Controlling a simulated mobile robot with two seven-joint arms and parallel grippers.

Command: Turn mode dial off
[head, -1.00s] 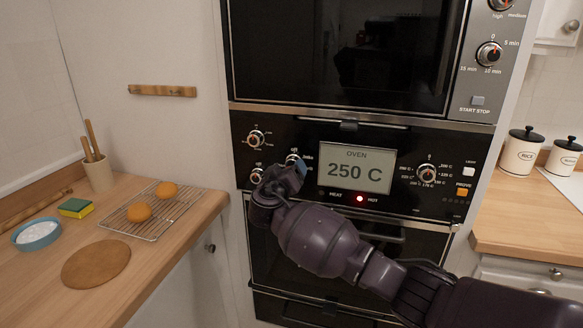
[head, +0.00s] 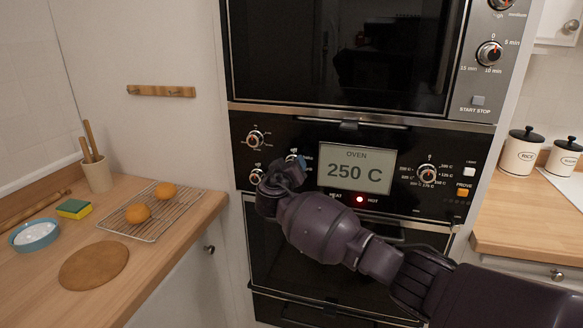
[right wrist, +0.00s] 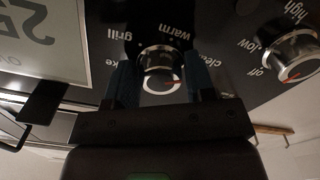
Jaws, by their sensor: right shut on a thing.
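The mode dial (right wrist: 160,80) is a round silver knob with a red mark, on the black oven panel. The labels grill, warm and partly hidden clean and bake surround it in the right wrist view. My right gripper (right wrist: 163,88) has one finger on each side of the dial and is shut on it. In the head view my right gripper (head: 285,172) covers most of the dial. My left gripper is not in view.
Other knobs sit close by: one upper left (head: 255,138), one lower left (head: 256,176) and a temperature knob (head: 427,173) right of the display. A wooden counter (head: 150,290) with a wire rack (head: 120,221) stands at left. Another counter (head: 515,225) is at right.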

